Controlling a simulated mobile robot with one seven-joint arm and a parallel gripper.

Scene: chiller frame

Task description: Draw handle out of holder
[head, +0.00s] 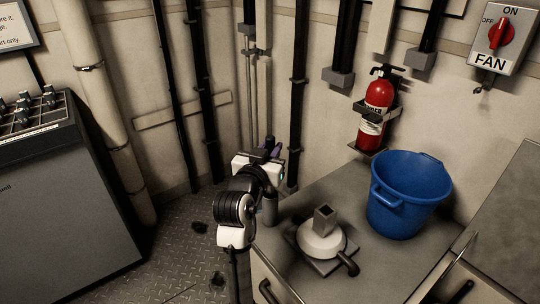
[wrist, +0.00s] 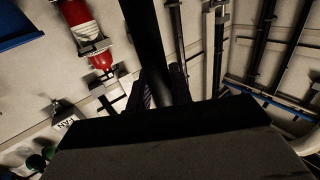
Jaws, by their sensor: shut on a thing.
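My gripper (head: 272,150) is at the near left corner of the grey counter, shut on a dark bar-like handle. In the wrist view the dark handle (wrist: 150,45) runs between the purplish fingers (wrist: 162,88) and out past the top edge. In the head view my wrist and gripper hide most of the handle. A short grey upright cylinder (head: 270,207), apparently the holder, stands below the gripper at the counter's edge. I cannot tell how much of the handle is inside it. A white round fitting with a square grey socket (head: 323,218) sits on the counter to the right.
A blue bucket (head: 402,200) stands on the counter (head: 340,185). A red fire extinguisher (head: 376,107) hangs on the wall behind. Dark vertical pipes (head: 298,95) rise behind the gripper. A grey control console (head: 55,200) stands at the left, with open floor between.

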